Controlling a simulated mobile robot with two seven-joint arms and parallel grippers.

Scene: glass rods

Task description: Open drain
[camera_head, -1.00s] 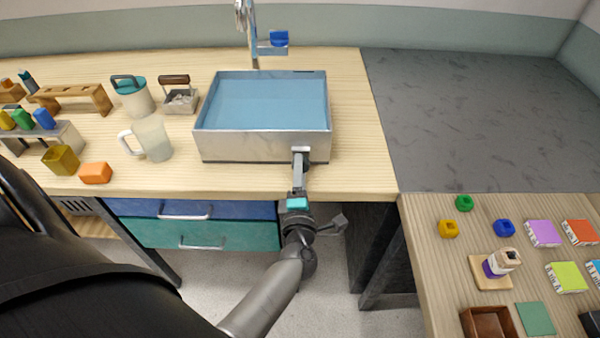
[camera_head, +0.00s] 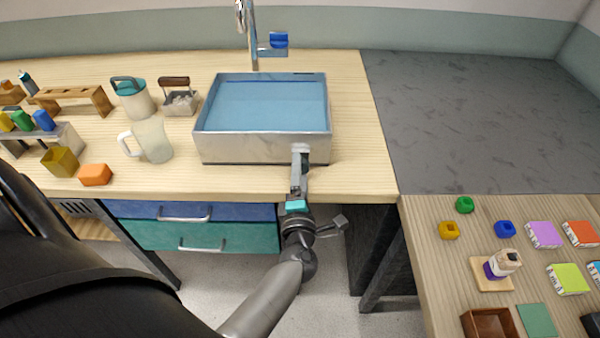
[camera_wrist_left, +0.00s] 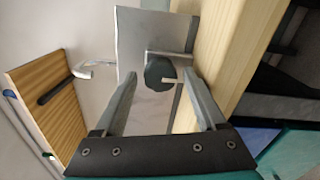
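The metal sink (camera_head: 262,147) stands on the wooden counter and holds blue water. A dark faceted drain knob with a small pale pointer sits low on its front wall; it shows in the left wrist view (camera_wrist_left: 158,73) and partly in the head view (camera_head: 305,163). My left gripper (camera_wrist_left: 161,80) is open, its fingers on either side of the knob, with gaps visible. I cannot tell whether the fingertips reach past the knob's face. In the head view the left gripper (camera_head: 299,172) is at the sink's front right. My right gripper is not in view.
A faucet with a blue handle (camera_head: 279,40) stands behind the sink. A frosted pitcher (camera_head: 152,140), an orange block (camera_head: 95,174) and a lidded jug (camera_head: 132,98) are to the left. Drawers (camera_head: 190,236) lie below the counter. The grey surface (camera_head: 470,120) at right is clear.

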